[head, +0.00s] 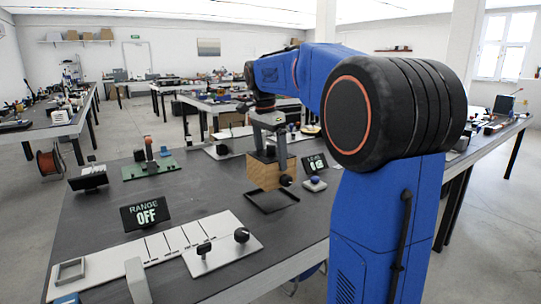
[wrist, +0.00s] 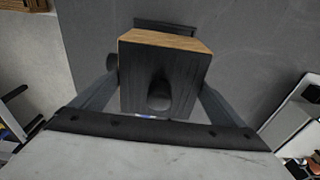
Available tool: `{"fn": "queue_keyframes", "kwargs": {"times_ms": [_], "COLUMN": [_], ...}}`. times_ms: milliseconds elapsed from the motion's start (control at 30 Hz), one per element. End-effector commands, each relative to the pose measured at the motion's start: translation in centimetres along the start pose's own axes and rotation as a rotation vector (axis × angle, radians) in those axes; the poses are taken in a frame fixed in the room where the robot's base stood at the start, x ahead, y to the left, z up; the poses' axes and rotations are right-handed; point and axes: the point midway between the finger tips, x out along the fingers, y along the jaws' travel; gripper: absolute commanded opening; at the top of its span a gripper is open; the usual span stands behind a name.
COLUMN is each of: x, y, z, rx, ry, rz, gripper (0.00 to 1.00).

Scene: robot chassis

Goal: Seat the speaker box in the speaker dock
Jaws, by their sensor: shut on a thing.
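The speaker box (head: 263,175) is a wooden block with a dark face and a round black knob. My gripper (head: 268,154) is shut on it from above, with one finger on each side. In the wrist view the box (wrist: 185,43) sits between the two fingers (wrist: 160,92). The speaker dock (head: 272,208) seems to be the flat black frame on the bench just below the box. Its dark edge also shows past the box in the wrist view (wrist: 165,25). The box appears slightly above the dock; the exact gap cannot be told.
A "RANGE OFF" display (head: 145,214) and a white panel with knobs (head: 222,256) are nearer. A green board (head: 150,168) lies left. The dark bench between them is clear.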

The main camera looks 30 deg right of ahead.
Motion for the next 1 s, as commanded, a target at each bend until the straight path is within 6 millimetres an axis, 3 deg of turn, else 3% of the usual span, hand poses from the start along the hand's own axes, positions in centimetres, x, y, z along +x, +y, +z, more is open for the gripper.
{"fn": "queue_keyframes", "kwargs": {"times_ms": [1000], "x": [6.1], "y": [0.0], "z": [0.7], "rx": [0.000], "ry": [0.000], "rz": [-0.001], "gripper": [0.40]}}
